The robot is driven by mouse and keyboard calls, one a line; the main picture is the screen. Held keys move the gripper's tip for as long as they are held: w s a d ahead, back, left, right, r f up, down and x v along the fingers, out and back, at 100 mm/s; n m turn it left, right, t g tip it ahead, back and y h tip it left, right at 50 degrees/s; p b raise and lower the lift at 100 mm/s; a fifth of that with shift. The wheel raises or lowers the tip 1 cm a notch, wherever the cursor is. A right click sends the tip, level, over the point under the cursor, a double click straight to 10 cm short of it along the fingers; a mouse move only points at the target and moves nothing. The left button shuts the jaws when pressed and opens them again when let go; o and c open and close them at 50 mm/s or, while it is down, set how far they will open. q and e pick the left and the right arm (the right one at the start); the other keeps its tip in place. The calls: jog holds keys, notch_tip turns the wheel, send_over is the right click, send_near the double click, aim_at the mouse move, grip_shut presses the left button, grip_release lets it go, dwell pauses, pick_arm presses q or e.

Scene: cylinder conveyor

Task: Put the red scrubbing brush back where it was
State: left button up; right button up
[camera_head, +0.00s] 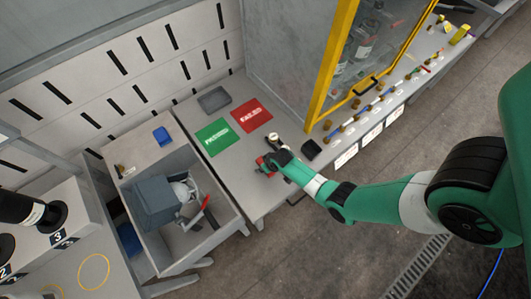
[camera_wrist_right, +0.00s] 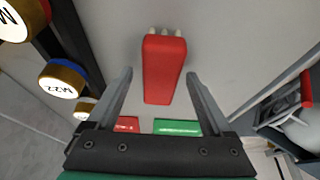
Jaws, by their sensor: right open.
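The red scrubbing brush (camera_wrist_right: 164,70) lies on the grey tabletop in the right wrist view, a red block with pale tips at its far end. My right gripper (camera_wrist_right: 160,82) is open, with one finger on each side of the brush and a visible gap to each. In the head view the brush (camera_head: 261,161) shows as a small red patch by my right gripper (camera_head: 267,163), at the table's near edge, partly hidden by the hand. My left gripper is in neither view.
A green PASSED mat (camera_head: 219,137) and red FAILED mat (camera_head: 252,116) lie behind the hand. An open bin (camera_head: 225,226) with grey items and a red-handled thing stands left. A yellow-framed cabinet (camera_head: 327,75) rises behind.

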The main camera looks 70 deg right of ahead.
jog(key=shift+f, duration=0.25)
dwell(0.3)
grip_shut()
